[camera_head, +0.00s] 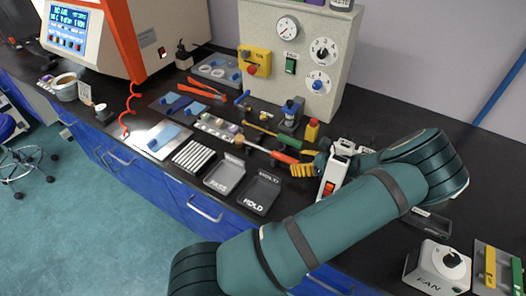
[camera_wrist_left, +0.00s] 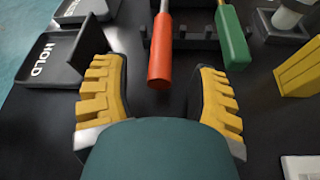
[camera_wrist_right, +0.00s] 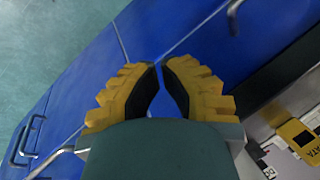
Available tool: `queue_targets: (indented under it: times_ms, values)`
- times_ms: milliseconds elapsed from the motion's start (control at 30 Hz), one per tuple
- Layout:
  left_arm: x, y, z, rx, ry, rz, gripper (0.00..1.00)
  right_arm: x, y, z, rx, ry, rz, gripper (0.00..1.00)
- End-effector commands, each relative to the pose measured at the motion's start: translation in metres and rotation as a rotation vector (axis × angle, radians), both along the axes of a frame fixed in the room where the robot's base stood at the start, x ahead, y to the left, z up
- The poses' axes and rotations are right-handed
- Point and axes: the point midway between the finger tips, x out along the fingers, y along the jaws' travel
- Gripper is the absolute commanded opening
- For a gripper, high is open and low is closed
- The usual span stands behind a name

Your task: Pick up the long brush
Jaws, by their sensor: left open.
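Two long-handled tools lie side by side on a low rack. One has an orange-red handle (camera_head: 285,158) and a pale tip, and looks like the long brush; the other has a green handle (camera_head: 288,141). In the left wrist view the orange handle (camera_wrist_left: 160,62) points at my left gripper (camera_wrist_left: 160,72), its end between the open yellow fingers and touching neither as far as I can see. The green handle (camera_wrist_left: 232,40) is just right of it. My left gripper also shows in the head view (camera_head: 309,163). My right gripper (camera_wrist_right: 160,66) is empty, its fingertips together, before blue cabinet fronts.
The HOLD tray (camera_head: 259,192) and PASS tray (camera_head: 224,174) are left of my left gripper. A FAN box (camera_head: 438,268) sits front right.

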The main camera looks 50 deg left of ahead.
Motion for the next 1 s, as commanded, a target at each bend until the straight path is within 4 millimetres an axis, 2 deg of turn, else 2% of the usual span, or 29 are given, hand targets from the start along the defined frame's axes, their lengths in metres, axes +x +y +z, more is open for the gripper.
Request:
queue_targets:
  times_ms: [167, 433, 567, 600, 1000]
  values:
    - [-0.006, 0.016, -0.007, -0.001, -0.001, 0.001, 0.59, 0.001, 0.0, -0.004, 0.0, -0.002, -0.001, 0.0]
    - [-0.007, 0.017, -0.007, -0.001, -0.002, 0.0, 0.61, 0.001, 0.0, -0.003, 0.0, -0.002, -0.001, 0.0]
    - [-0.007, 0.017, -0.007, -0.001, -0.002, 0.0, 0.16, 0.001, 0.0, -0.003, 0.0, -0.002, -0.001, 0.0]
    - [-0.007, 0.017, -0.007, -0.001, -0.002, 0.0, 0.02, 0.001, 0.0, -0.003, 0.0, -0.002, -0.001, 0.0]
    - [-0.006, 0.017, -0.006, 0.0, -0.001, -0.001, 0.0, 0.001, 0.0, -0.003, 0.0, -0.002, -0.001, 0.0]
